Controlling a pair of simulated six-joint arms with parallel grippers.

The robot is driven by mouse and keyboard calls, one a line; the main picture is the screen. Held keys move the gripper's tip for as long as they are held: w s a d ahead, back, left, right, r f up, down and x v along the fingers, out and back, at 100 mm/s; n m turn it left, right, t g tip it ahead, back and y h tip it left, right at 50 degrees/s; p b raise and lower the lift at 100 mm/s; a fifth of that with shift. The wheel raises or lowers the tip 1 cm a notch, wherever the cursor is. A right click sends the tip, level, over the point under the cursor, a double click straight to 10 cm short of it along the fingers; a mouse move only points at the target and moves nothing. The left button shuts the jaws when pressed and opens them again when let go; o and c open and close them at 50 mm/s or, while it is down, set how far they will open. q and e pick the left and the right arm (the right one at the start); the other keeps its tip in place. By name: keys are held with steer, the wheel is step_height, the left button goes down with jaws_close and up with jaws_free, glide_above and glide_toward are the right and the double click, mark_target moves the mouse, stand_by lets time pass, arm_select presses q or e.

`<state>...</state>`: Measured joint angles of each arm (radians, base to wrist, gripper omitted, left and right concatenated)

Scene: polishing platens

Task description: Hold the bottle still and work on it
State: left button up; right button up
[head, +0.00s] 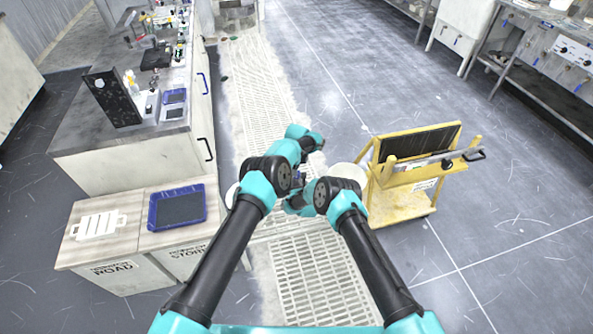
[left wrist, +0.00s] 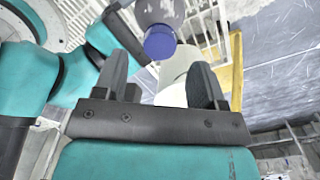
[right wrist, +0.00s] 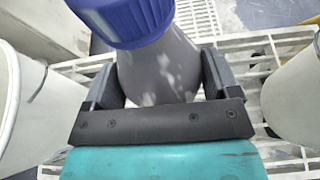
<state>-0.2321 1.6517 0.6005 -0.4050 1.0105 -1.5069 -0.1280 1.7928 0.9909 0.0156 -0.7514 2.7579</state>
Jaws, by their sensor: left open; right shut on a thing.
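The bottle has a grey body (right wrist: 160,72) and a blue screw cap (right wrist: 128,18). In the right wrist view my right gripper (right wrist: 158,85) is shut on the body, one finger on each side, below the cap. In the left wrist view the blue cap (left wrist: 160,42) and part of the body (left wrist: 158,10) show at the top, just beyond the fingertips. My left gripper (left wrist: 158,72) is open and empty, with the cap ahead of its gap and apart from it. In the head view my arms mostly hide the bottle.
White round containers stand on both sides of the bottle, one at left (right wrist: 22,95) and one at right (right wrist: 295,95). White floor grating (head: 320,280) lies below. A yellow cart (head: 400,205) stands at right, and bins with a blue tray (head: 152,222) at left.

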arm_select(q)
steer(key=shift+r, duration=0.25)
steer(key=shift+c, duration=0.3)
steer(key=shift+r+m, duration=0.35)
steer(key=shift+m, duration=0.15)
step_height(320, 180, up, 3)
steer(key=m, duration=0.4)
steer(key=shift+f+m, duration=0.1)
steer(key=shift+m, duration=0.3)
steer(key=shift+f, duration=0.1)
steer(key=shift+f, duration=3.9)
steer(key=c, duration=1)
